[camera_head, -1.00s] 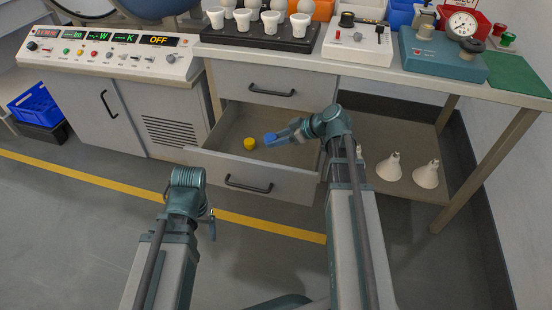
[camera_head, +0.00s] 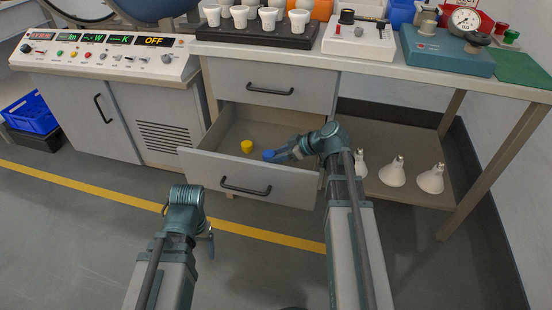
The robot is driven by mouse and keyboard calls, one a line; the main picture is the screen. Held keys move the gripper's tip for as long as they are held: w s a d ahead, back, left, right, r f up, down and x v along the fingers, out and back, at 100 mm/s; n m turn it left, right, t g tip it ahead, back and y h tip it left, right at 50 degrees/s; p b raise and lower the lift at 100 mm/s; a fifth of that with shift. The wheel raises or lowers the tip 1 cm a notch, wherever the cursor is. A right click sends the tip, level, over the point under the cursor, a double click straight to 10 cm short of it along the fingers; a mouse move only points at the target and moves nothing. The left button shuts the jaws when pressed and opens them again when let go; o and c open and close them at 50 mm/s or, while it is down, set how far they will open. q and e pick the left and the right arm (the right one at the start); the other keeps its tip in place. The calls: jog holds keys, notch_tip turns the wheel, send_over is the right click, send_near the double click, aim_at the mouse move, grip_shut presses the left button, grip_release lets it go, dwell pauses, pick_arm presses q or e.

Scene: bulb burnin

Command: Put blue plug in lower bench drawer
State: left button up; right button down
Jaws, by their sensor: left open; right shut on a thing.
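The lower bench drawer (camera_head: 252,178) is pulled open below a shut upper drawer (camera_head: 270,84). My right gripper (camera_head: 275,154) reaches over its right part and is shut on the blue plug (camera_head: 268,155). The plug is low, within or just above the drawer; I cannot tell whether it touches the floor of the drawer. A yellow plug (camera_head: 247,147) lies in the drawer just left of the blue one. My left gripper (camera_head: 210,238) is open and empty, in front of the drawer to the left, its fingers partly hidden.
A console (camera_head: 106,58) with displays reading OFF stands at the left. The bench top holds a dark bulb rack (camera_head: 254,34), a white tester (camera_head: 358,40) and a teal gauge unit (camera_head: 446,50). White lamps (camera_head: 430,179) stand on the lower shelf (camera_head: 375,187). A blue crate (camera_head: 30,115) is far left.

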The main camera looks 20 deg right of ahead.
jog(key=shift+f+b, duration=0.55)
jog(key=shift+f, duration=0.1)
jog(key=shift+c, duration=1.7)
grip_release()
